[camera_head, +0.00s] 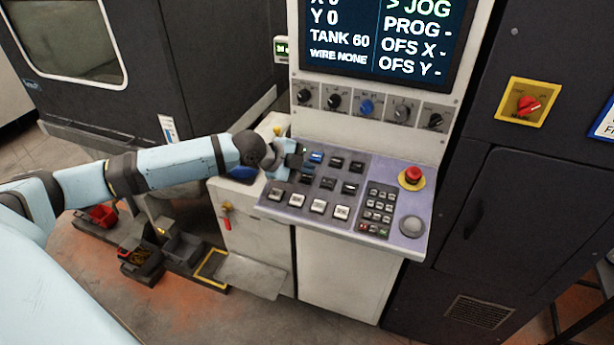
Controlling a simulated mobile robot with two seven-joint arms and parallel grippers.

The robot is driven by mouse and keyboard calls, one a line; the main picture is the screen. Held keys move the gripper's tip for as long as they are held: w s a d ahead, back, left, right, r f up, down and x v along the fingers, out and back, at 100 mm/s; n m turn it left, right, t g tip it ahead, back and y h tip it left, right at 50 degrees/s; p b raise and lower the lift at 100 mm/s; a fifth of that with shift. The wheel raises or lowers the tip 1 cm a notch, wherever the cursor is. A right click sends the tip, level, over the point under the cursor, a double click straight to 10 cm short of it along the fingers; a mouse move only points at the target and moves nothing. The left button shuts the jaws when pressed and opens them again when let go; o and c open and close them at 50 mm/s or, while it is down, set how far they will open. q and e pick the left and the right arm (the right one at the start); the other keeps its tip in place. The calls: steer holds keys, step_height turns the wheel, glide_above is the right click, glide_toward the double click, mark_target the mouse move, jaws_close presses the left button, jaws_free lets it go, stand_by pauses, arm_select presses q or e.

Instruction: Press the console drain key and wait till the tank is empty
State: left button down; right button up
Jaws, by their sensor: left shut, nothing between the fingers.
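The console (345,228) has a sloped panel with dark keys, a lit blue key (316,157) in the top row and a row of white keys (318,206) at the front. The key labels are too small to read, so I cannot tell which is the drain key. My left gripper (294,160) is shut and empty at the panel's upper left corner, over or touching the keys there; contact is unclear and it hides part of them. The screen (385,40) reads TANK 60, WIRE NONE and > JOG. My right gripper is out of view.
A red stop button (412,175) and a grey round knob (411,226) sit at the panel's right. Rotary dials (366,107) line up above the keys. Small bins (142,262) stand on the floor left. A dark cabinet (520,200) with a red switch (527,104) stands right.

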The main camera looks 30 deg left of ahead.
arm_select(q)
steer(key=shift+f, duration=0.15)
steer(key=shift+w+f, duration=0.1)
steer(key=shift+f, duration=0.15)
steer(key=shift+f, duration=0.4)
stand_by(1.0)
steer(key=shift+r+p, duration=0.65)
steer(key=shift+r, duration=0.15)
steer(key=shift+r, duration=0.1)
steer(key=r+p, duration=0.2)
steer(key=s+r+p, duration=0.1)
steer(key=r+p, duration=0.1)
steer(key=shift+s+d+r, duration=0.1)
steer(key=shift+d+r, duration=0.05)
steer(key=shift+r, duration=0.2)
